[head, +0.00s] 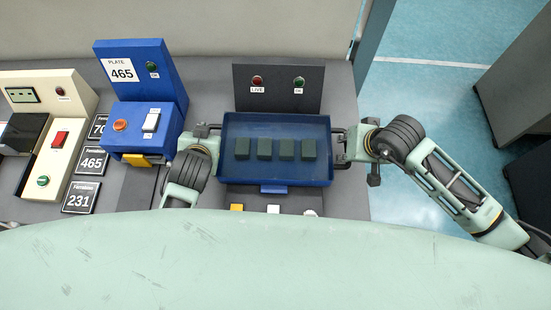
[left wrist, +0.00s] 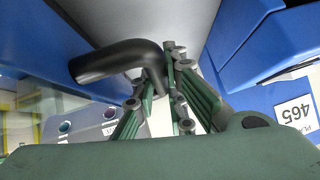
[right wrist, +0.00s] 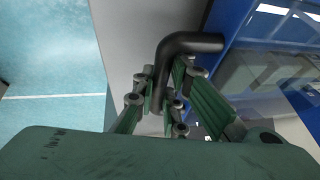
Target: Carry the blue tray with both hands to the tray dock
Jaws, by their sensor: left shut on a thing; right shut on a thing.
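The blue tray (head: 275,126) carries several dark green blocks (head: 264,149) in a row. It is in front of a dark upright panel with a red and a green light (head: 278,88). My right gripper (head: 345,143) is shut on the tray's right handle, a dark bent bar that shows in the right wrist view (right wrist: 190,43). My left gripper (head: 205,131) is at the tray's left side; in the left wrist view its fingers (left wrist: 165,97) close on the left handle (left wrist: 115,60). I cannot tell whether the tray touches the surface below. No label names the tray dock.
Left of the tray stands a blue console (head: 148,80) marked 465 with an orange button and a white switch. Further left are a cream console (head: 62,145) and number plates (head: 88,162). Buttons (head: 273,209) show below the tray.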

